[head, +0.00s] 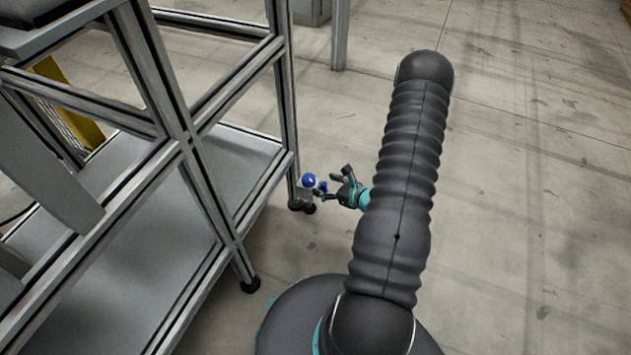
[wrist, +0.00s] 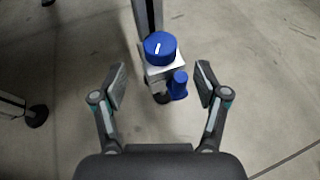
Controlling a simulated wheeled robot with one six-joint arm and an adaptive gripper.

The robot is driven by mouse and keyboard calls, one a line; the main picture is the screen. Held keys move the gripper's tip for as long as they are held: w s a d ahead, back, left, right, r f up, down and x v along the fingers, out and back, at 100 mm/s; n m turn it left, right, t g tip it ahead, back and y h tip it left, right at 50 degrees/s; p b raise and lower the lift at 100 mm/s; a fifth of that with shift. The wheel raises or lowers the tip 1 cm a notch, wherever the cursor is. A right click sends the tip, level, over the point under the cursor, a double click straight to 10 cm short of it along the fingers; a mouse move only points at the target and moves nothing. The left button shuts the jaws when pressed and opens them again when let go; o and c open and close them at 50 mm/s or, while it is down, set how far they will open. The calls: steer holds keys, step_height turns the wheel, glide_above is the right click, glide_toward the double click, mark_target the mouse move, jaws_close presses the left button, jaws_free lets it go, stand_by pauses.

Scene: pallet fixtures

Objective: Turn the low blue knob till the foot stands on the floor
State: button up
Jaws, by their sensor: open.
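A blue knob (wrist: 160,47) with a white mark on its top sits on a small grey block (wrist: 166,71) at the frame's leg. A smaller, lower blue knob (wrist: 178,85) sticks out from the block's near side. The knobs also show in the head view, the round one (head: 309,180) above the lower one (head: 322,187). A dark foot (head: 301,206) is at the leg's bottom; whether it touches the floor I cannot tell. My gripper (wrist: 162,84) is open, its fingers apart on either side of the block and lower knob, with no contact visible.
The metal frame (head: 190,140) with a grey lower shelf (head: 130,240) stands left of my arm. Another leg with a dark foot (head: 250,285) stands nearer. Concrete floor (head: 530,200) is open at the right.

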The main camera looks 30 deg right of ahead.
steer(key=shift+v, duration=2)
